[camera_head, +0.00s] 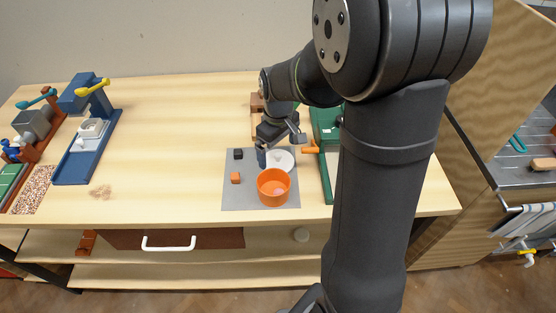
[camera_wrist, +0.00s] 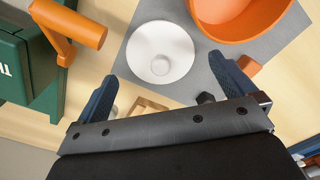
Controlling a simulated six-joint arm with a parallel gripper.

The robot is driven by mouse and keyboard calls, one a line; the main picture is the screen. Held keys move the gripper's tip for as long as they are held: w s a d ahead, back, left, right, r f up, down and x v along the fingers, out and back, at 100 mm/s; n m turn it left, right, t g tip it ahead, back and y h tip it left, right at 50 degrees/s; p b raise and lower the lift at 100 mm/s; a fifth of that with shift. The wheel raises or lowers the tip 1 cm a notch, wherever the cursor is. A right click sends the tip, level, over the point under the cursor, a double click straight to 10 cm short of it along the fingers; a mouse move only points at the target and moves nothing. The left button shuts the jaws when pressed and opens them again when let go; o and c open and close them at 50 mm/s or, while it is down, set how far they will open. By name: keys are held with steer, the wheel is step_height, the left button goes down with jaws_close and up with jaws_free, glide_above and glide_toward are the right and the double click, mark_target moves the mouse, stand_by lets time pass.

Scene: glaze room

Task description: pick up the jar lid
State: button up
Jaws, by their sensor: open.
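The jar lid is a white round disc with a small knob on top (camera_wrist: 160,52). It lies flat on a grey mat, and in the head view (camera_head: 284,161) it shows partly behind my gripper. My gripper (camera_wrist: 167,88) is open, with its two blue fingers apart and nothing between them. In the wrist view the lid lies just ahead of the fingertips, between their lines. In the head view my gripper (camera_head: 272,153) is at the lid's left edge; whether it touches the lid I cannot tell.
An orange bowl-like jar (camera_head: 273,188) stands open in front of the lid on the grey mat (camera_head: 235,199). A small orange block (camera_head: 235,177) and a dark block (camera_head: 238,154) lie to the left. A green device with an orange handle (camera_head: 312,149) stands to the right. The table's middle left is clear.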

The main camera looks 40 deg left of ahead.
mark_target(278, 155)
steer(key=shift+f, duration=1.4)
steer(key=c, duration=0.9)
steer(key=shift+r, duration=0.1)
step_height(278, 155, up, 9)
steer(key=shift+s+r, duration=0.1)
steer(key=shift+s, duration=0.05)
steer(key=s+d+r, duration=0.2)
steer(key=s+d, duration=0.4)
steer(key=s, duration=0.2)
steer(key=shift+f, duration=2.95)
